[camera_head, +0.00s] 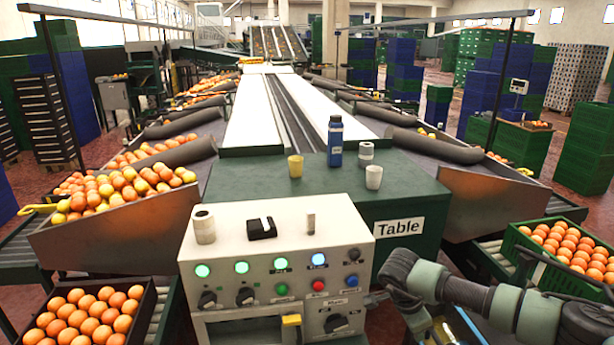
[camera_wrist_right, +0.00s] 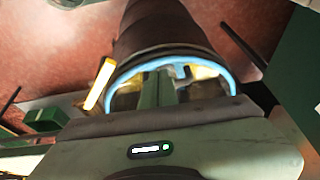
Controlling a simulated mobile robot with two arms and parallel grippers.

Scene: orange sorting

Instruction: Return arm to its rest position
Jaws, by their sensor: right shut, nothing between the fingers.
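My right arm (camera_head: 470,292) comes in from the lower right of the head view, bent in front of the green table (camera_head: 398,200) and to the right of the control panel. Its lower part runs down toward the bottom edge, where the fingers cannot be made out clearly. In the right wrist view the right gripper (camera_wrist_right: 158,90) is shut and empty, its green fingers close together above the reddish floor. No fruit or other object is between them. My left arm and gripper are not in view.
The control panel (camera_head: 278,240) carries a cup (camera_head: 204,227) and small items. The table holds a blue bottle (camera_head: 335,142), a yellow cup (camera_head: 295,166) and two light containers. Orange crates stand at the lower left (camera_head: 150,318) and right (camera_head: 522,247). A metal chute (camera_head: 488,198) borders the table's right side.

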